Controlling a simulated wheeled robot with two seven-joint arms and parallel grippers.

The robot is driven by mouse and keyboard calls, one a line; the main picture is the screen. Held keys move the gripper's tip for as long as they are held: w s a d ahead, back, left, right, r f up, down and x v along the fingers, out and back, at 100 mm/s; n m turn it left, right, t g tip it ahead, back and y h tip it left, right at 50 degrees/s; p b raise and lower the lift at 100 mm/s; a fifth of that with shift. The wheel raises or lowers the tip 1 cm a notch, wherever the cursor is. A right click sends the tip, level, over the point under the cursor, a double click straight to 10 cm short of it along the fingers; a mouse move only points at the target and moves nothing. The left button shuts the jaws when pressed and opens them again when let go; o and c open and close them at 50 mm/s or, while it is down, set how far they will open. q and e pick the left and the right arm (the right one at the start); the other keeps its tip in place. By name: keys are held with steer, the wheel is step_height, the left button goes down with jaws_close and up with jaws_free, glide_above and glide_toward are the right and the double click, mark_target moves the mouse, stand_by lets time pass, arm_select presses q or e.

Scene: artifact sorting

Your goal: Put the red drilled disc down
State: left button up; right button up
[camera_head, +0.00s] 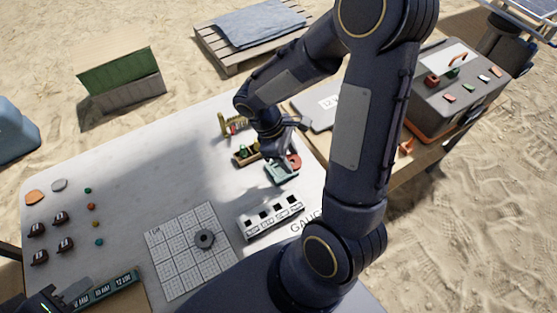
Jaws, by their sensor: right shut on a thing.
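The red disc (294,161) shows just below my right gripper (287,155), at the far right part of the white table. My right gripper is shut on it, and the fingers and wrist hide part of it. The disc is over or at a small teal tray (283,176); I cannot tell whether it touches the tray. A dark part of my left gripper (42,302) shows at the bottom left corner, mostly cut off, so its jaws cannot be made out.
A white slotted gauge block (271,217) stands in front of the tray. A small wooden holder (246,155) is to the tray's left. A gridded mat (172,262) bears a dark ring (204,239). Small pieces lie at the left; the table's middle is clear.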

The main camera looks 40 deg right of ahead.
steer(key=w+f, duration=0.4)
steer(key=f, duration=0.1)
steer(key=shift+w+d+f, duration=0.1)
steer(key=shift+w+f, duration=0.1)
steer(key=shift+f, duration=0.05)
steer(key=shift+w+f+p, duration=0.2)
steer(key=shift+f+p, duration=0.15)
steer(key=shift+f, duration=1.35)
steer(key=shift+f, duration=0.1)
steer(key=shift+f, duration=0.15)
steer(key=o, duration=1.1)
steer(key=shift+c, duration=0.2)
